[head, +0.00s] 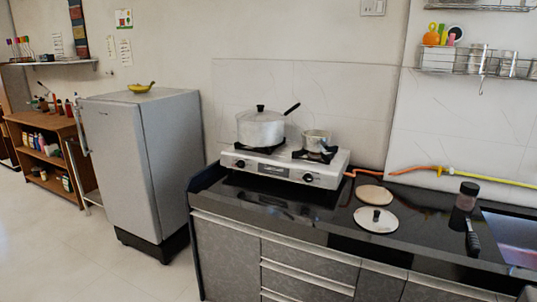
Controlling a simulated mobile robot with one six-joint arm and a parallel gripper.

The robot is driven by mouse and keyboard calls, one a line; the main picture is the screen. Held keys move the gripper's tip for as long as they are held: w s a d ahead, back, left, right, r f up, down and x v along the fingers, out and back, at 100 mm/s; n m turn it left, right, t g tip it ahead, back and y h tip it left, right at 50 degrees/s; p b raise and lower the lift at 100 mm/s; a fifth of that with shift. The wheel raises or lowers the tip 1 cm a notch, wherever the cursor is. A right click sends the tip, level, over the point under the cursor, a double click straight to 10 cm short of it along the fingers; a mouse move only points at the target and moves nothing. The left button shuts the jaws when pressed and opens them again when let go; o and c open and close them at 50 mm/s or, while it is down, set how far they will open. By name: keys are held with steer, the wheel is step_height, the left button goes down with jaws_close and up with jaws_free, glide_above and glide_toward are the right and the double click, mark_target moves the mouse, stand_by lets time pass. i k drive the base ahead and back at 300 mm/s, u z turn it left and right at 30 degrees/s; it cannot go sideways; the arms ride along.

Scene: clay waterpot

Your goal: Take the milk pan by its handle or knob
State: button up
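A silver lidded pan (261,131) sits on the left burner of the two-burner stove (312,175). A black knob stands on top of its lid, and a black handle (292,109) sticks up and to the right from its right side. I take this as the milk pan. A smaller open metal pot (316,137) stands on the right burner, just right of the pan; a dark part shows at its lower right. My gripper is not in view, so nothing is seen touching the pan or its handle.
The stove stands on a black counter (310,212). A round lid with a black knob (375,222) and a flat tan disc (376,195) lie right of it. An orange hose runs along the wall. A grey fridge (150,165) stands left; floor is clear in front of it.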

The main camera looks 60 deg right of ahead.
mark_target(320, 145)
steer(key=z, duration=1.05)
steer(key=k, duration=0.2)
steer(key=u, duration=2.95)
steer(key=k, duration=0.95)
steer(key=z, duration=4.5)
steer(key=i, duration=0.15)
steer(key=u, duration=3)
